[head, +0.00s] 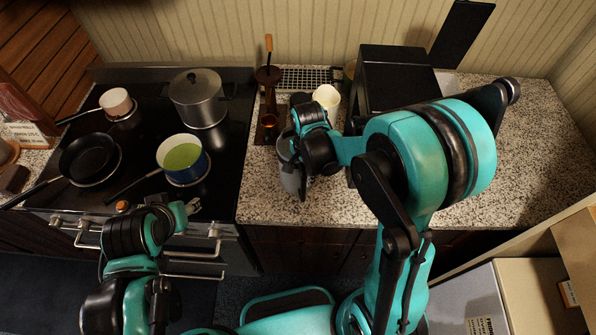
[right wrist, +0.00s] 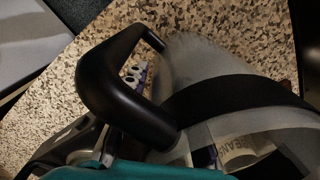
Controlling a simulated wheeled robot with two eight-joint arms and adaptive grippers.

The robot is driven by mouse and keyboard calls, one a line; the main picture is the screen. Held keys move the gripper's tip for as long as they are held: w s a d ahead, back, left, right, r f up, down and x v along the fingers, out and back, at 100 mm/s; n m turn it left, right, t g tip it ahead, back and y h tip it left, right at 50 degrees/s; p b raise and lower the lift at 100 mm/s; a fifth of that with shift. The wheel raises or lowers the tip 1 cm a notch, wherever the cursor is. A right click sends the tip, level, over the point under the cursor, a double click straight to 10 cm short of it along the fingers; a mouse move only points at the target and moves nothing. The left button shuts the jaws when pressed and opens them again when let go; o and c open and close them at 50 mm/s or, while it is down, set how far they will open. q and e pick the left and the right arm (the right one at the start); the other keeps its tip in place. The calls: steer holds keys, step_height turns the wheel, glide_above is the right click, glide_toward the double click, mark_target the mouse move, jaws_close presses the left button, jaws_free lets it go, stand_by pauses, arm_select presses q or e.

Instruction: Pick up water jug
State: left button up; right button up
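The water jug (head: 288,166) is a grey, see-through vessel on the granite counter in the head view, partly hidden behind my right gripper (head: 298,180). In the right wrist view the jug's curved black handle (right wrist: 112,85) and clear body (right wrist: 195,62) with a dark band fill the middle. A grey finger of my right gripper shows at the lower left, close beside the handle. The other finger is not clear, so I cannot tell whether it grips. My left gripper (head: 187,212) is in front of the stove, away from the jug, its fingers too small to judge.
A white cup (head: 327,97) and a brown bottle-like item (head: 269,95) stand behind the jug. A black appliance (head: 390,75) is to the right. The stove at left holds a green-filled pot (head: 183,158), a lidded pot (head: 197,98) and a pan (head: 88,157).

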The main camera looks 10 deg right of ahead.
jaws_close()
steer(key=shift+r, duration=0.15)
step_height(320, 180, up, 10)
steer(key=shift+f+p, duration=0.1)
steer(key=shift+p, duration=1)
